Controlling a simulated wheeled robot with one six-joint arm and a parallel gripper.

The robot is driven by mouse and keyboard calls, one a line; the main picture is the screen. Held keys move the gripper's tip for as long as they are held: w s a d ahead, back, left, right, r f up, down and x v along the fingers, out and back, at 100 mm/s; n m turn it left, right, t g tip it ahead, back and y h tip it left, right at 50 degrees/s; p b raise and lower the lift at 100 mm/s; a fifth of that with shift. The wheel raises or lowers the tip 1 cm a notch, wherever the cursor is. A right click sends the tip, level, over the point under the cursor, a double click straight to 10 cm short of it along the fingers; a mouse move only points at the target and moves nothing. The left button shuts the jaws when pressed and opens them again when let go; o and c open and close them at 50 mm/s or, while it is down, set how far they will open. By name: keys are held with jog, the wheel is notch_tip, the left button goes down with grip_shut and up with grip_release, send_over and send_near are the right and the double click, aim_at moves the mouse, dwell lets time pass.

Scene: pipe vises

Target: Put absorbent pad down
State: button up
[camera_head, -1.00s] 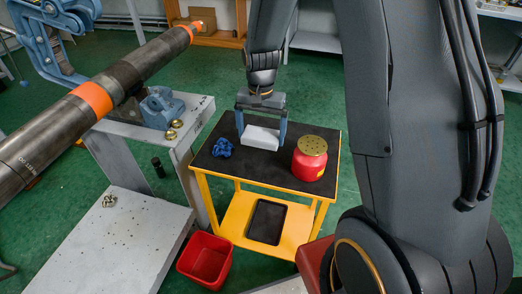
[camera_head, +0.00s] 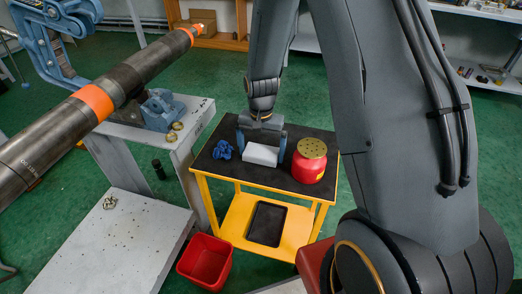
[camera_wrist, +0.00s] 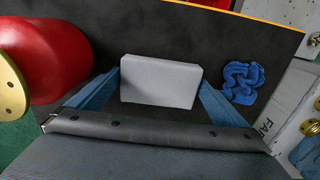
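The absorbent pad is a white-grey block (camera_head: 261,155), low over the black top of a yellow-framed cart (camera_head: 292,182). My gripper (camera_head: 262,150) points down with one finger at each end of the pad. In the wrist view the pad (camera_wrist: 160,82) sits between the two blue fingers (camera_wrist: 160,90), which appear to touch its ends. I cannot tell whether its underside rests on the cart top.
A red can with a perforated brass lid (camera_head: 309,162) stands right of the pad. A crumpled blue cloth (camera_head: 222,150) lies left of it. A red bin (camera_head: 205,262) is on the floor. A long pipe (camera_head: 75,108) spans the left.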

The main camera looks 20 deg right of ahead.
aim_at(261, 151)
notch_tip(261, 151, up, 11)
jog(key=b, duration=0.1)
jog(key=s+r+n, duration=0.2)
jog(key=s+n, duration=0.1)
jog(key=s, duration=0.6)
jog(key=s+r+n, duration=0.2)
jog(key=s+n, duration=0.1)
jog(key=s, duration=0.7)
jog(key=shift+r+n, duration=0.25)
jog(key=shift+n, duration=0.15)
jog(key=shift+a, duration=0.1)
dwell(0.7)
